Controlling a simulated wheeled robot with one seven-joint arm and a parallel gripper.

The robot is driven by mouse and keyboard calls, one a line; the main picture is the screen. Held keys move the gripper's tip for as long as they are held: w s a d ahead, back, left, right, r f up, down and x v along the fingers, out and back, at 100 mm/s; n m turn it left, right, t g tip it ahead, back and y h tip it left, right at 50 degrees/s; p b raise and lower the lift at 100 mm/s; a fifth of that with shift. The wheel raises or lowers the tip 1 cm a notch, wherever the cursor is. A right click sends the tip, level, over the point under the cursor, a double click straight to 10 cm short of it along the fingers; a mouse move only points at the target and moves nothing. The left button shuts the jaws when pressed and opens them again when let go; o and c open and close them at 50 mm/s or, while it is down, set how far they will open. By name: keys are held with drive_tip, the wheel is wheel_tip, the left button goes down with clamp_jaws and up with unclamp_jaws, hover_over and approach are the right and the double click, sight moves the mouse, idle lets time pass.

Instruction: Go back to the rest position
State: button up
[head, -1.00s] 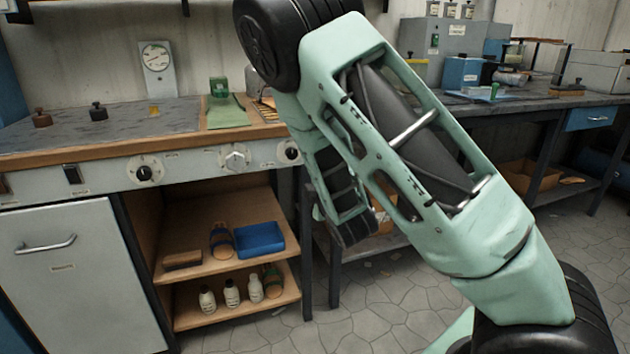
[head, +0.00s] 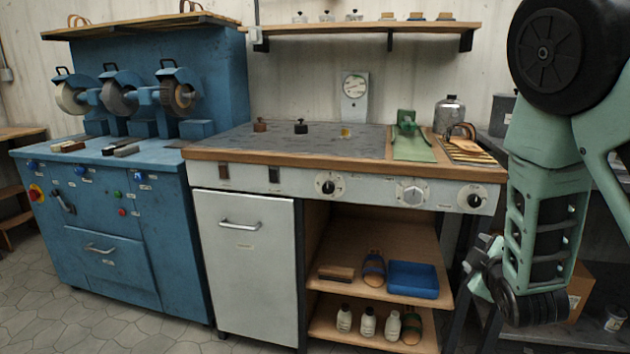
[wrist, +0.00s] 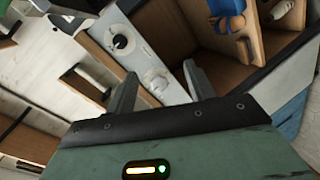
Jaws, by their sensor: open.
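My gripper (wrist: 162,84) is open in the wrist view, its two grey fingers apart with nothing between them. In the head view my arm hangs folded at the right edge, and my gripper (head: 484,266) is partly hidden at its lower end, beside the right end of the workbench (head: 330,158). The wrist view looks at the bench's knobbed front panel (wrist: 143,58), tilted, with the open shelf beside it. I see no contact between gripper and bench.
A blue tray (head: 413,280), a sandal (head: 374,268) and a brush (head: 336,273) lie on the upper shelf; white bottles (head: 368,322) stand below. A blue grinding machine (head: 105,225) stands left. Tiled floor (head: 40,305) is clear in front of it.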

drive_tip(key=s+a+f+m+g+y, duration=0.1)
drive_tip(key=s+a+g+y, duration=0.25)
drive_tip(key=s+a, duration=0.45)
drive_tip(key=s+a+f+m+g+y, duration=0.15)
drive_tip(key=s+a+g, duration=0.3)
drive_tip(key=a, duration=0.65)
drive_tip(key=s+a+r+g, duration=0.2)
drive_tip(key=s+r+g, duration=0.1)
drive_tip(key=s, duration=0.6)
drive_tip(key=s+a+r+g, duration=0.1)
drive_tip(key=s+r+g, duration=0.2)
drive_tip(key=s, duration=0.7)
wheel_tip(320, 180, up, 20)
drive_tip(key=p, duration=1.9)
drive_tip(key=shift+f+h+p, duration=0.25)
drive_tip(key=shift+h+p, duration=0.15)
